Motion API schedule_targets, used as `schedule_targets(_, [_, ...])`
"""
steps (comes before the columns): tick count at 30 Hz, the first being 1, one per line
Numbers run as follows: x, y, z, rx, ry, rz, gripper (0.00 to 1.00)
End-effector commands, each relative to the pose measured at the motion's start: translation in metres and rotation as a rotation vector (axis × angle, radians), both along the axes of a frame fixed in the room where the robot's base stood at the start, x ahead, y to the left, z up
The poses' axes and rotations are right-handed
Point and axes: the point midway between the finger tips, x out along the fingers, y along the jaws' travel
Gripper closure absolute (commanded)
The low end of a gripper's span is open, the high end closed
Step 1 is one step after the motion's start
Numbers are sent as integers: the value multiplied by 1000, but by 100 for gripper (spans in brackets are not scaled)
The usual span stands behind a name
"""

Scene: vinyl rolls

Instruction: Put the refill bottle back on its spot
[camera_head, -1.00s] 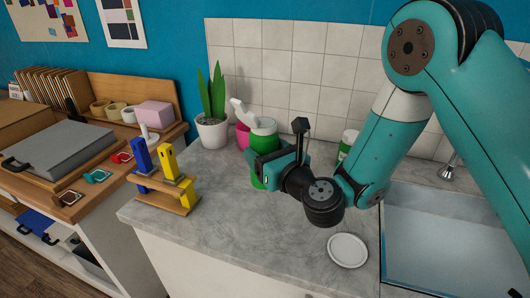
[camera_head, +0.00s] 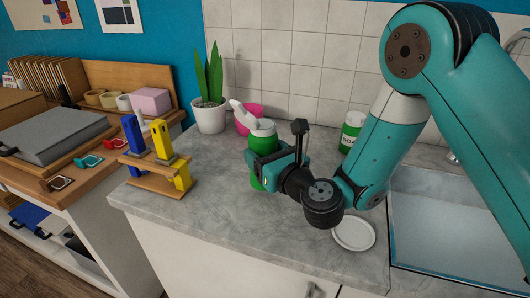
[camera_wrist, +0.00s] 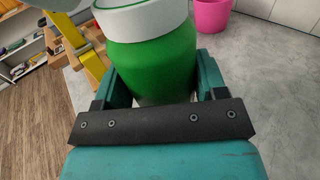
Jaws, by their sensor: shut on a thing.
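The refill bottle (camera_head: 263,139), green with a white top and a white spout pointing up left, is between the jaws of my gripper (camera_head: 270,165). In the wrist view the green body (camera_wrist: 150,65) is clasped between both fingers (camera_wrist: 158,88), its white collar at the top edge. It looks roughly upright over the grey counter; whether its base touches the counter cannot be told. A white round disc (camera_head: 353,233) lies bare near the counter's front edge, right of and nearer than my gripper. A green and white soap container (camera_head: 352,131) stands by the tiled wall.
A potted plant (camera_head: 209,115) and a pink pot (camera_head: 249,118) stand at the back of the counter. A wooden stand with blue and yellow holders (camera_head: 160,165) is at the left. The sink (camera_head: 450,230) is at the right. The middle of the counter (camera_head: 225,195) is clear.

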Motion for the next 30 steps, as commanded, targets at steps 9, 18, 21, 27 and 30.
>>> schedule_targets(9, [0, 0, 1, 2, -1, 0, 87])
schedule_targets(18, [0, 0, -6, 3, -1, 0, 87])
schedule_targets(21, [-1, 0, -9, 3, -1, 0, 87])
schedule_targets(27, [-1, 0, -9, 2, -1, 0, 87])
schedule_targets(30, [-1, 0, -9, 2, -1, 0, 87])
